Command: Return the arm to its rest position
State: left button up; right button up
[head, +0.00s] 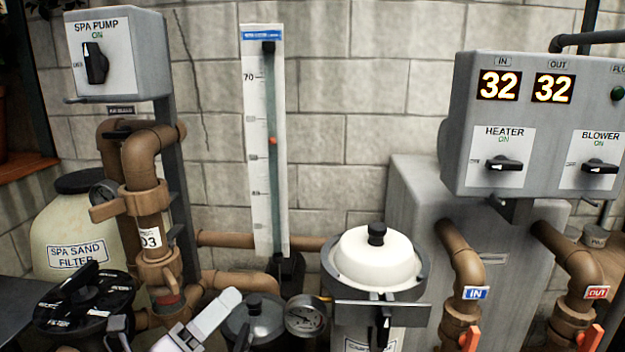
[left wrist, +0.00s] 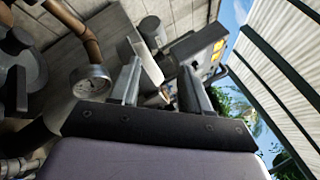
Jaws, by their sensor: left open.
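My left gripper (left wrist: 160,88) is open in the left wrist view, with its two fingers apart and nothing between them. In the head view, pale grey parts of my left gripper (head: 198,325) show at the bottom edge, left of the centre. They appear in front of the pipes, close to a dark round lid and a pressure gauge (head: 305,315). I cannot tell from the head view whether they touch anything. The gauge also shows in the left wrist view (left wrist: 90,82), left of the fingers. My right gripper is not in view.
A black-topped valve (head: 85,300) and brown pipes (head: 148,200) stand at the left. A white-lidded canister (head: 375,258) stands right of centre. A heater box (head: 545,125) hangs at the right, and a spa pump box (head: 115,55) at the upper left.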

pick_arm(q)
jog(key=s+a+f+n+y, duration=0.2)
jog(key=f+n+y, duration=0.1)
jog(key=f+n, duration=0.3)
jog(key=s+a+f+n+g+y, duration=0.1)
jog(key=s+f+n+y, duration=0.15)
jog(key=f+n, duration=0.4)
jog(key=s+a+f+n+y, duration=0.2)
jog(key=f+n+y, duration=0.1)
jog(key=f+n, duration=0.3)
jog(key=s+a+f+n+g+y, duration=0.1)
jog(key=s+f+n+g, duration=0.4)
jog(key=s+f+n, duration=0.7)
jog(key=shift+s+a+f+y, duration=0.2)
jog(key=shift+s+a+y, duration=0.2)
jog(key=shift+s+y, duration=0.25)
jog(key=shift+w, duration=0.1)
